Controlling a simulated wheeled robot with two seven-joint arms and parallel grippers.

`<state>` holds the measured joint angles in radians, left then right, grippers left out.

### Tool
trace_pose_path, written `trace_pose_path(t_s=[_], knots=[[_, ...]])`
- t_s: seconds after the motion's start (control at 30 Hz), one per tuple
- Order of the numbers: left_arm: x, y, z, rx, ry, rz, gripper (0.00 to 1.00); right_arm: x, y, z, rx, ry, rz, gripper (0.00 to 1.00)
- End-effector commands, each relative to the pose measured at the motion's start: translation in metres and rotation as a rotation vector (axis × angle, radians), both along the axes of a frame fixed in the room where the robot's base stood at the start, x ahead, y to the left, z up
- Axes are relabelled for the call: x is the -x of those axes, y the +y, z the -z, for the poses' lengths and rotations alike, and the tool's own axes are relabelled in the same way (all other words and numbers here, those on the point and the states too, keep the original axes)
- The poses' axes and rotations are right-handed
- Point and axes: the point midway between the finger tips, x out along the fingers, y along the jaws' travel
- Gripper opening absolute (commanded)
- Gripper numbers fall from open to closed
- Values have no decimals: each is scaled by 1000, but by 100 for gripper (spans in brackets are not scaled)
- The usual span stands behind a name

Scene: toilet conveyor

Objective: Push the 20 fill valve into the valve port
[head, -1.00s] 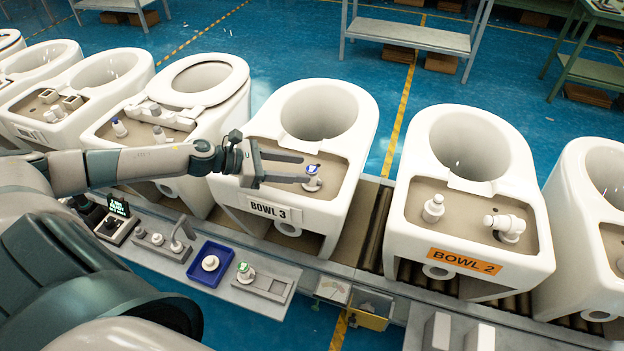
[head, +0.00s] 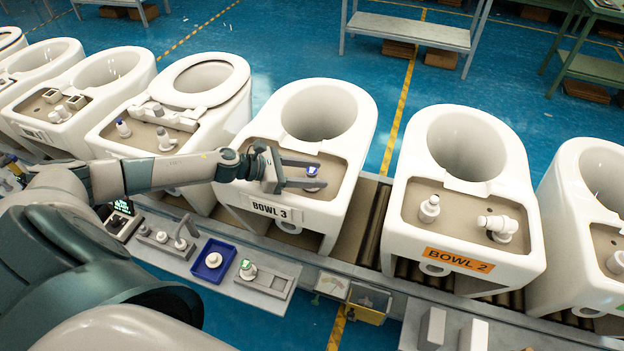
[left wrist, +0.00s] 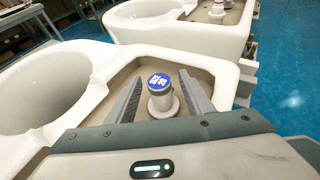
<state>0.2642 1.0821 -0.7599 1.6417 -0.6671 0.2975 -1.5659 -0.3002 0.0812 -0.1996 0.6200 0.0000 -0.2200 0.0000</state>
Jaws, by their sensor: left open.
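A white fill valve with a blue cap (head: 313,170) stands upright on the beige deck of the bowl labelled BOWL 3 (head: 276,207). In the left wrist view the valve (left wrist: 160,98) shows a blue label with white print that I cannot read fully. My left gripper (head: 317,174) is open, its two fingers on either side of the valve. The left wrist view shows the fingers (left wrist: 158,100) with a gap around the valve body. The valve port is not visible; I cannot tell how deep the valve sits. My right gripper is not in view.
The bowl labelled BOWL 2 (head: 463,260), with two white fittings on its deck, stands to the right. Below BOWL 3 is a grey bench (head: 228,287) with a blue tray (head: 197,273) and a green-topped valve (head: 247,269). More bowls line the conveyor on both sides.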

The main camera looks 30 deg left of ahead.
Motion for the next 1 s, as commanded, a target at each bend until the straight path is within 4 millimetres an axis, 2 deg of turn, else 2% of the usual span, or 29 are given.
trace_pose_path(t_s=[0.2, 0.23, 0.4, 0.43, 0.77, 1.0], knots=[[0, 0, 0, 0, 0, 0, 47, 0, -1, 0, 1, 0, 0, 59], [0, 0, 0, 0, 0, 0, 45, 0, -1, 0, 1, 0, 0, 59], [0, 0, 0, 0, 0, 0, 4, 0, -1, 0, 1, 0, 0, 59], [0, 0, 0, 0, 0, 0, 2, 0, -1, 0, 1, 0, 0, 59], [0, 0, -2, -1, -1, 0, 0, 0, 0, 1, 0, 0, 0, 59], [0, 1, -14, -4, -3, 1, 0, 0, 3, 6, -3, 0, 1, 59]])
